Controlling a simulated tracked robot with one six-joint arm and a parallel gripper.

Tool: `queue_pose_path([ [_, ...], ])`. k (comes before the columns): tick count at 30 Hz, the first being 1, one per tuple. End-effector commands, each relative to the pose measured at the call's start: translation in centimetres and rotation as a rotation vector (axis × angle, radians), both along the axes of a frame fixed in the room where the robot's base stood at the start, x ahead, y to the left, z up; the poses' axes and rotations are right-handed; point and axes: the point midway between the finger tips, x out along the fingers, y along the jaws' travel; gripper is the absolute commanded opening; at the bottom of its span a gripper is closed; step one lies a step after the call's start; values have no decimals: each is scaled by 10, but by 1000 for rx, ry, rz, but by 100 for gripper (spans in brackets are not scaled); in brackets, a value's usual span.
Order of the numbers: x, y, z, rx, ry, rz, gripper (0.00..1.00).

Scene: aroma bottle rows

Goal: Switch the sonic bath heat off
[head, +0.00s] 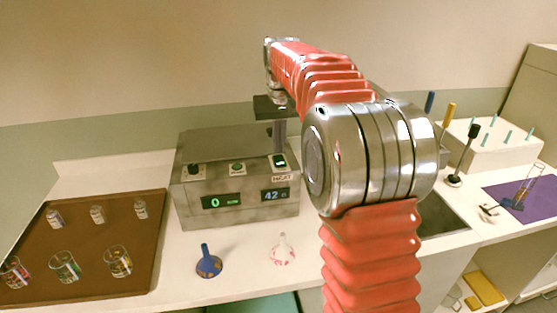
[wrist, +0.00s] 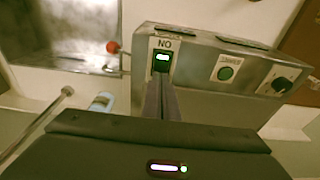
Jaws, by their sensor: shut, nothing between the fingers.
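The sonic bath (head: 235,145) is a grey metal box on the white counter, with two lit displays reading 0 and 42. My gripper (head: 279,148) is shut and empty, pointing down at the switch. In the wrist view its fingertips (wrist: 160,83) are close to the near side of the switch; I cannot tell whether they touch. A green button (head: 237,168) and a black knob (head: 194,170) sit to the left.
A brown tray (head: 85,215) with several bottles and beakers lies to the left. A sink (head: 440,213), a white rack (head: 490,152) and a purple mat (head: 520,207) are to the right.

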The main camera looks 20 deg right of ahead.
Motion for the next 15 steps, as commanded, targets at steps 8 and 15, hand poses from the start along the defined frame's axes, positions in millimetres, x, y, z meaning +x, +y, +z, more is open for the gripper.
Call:
queue_pose_path([
  [8,0,0,-3,0,0,0,0],
  [15,0,0,-6,0,0,0,0],
])
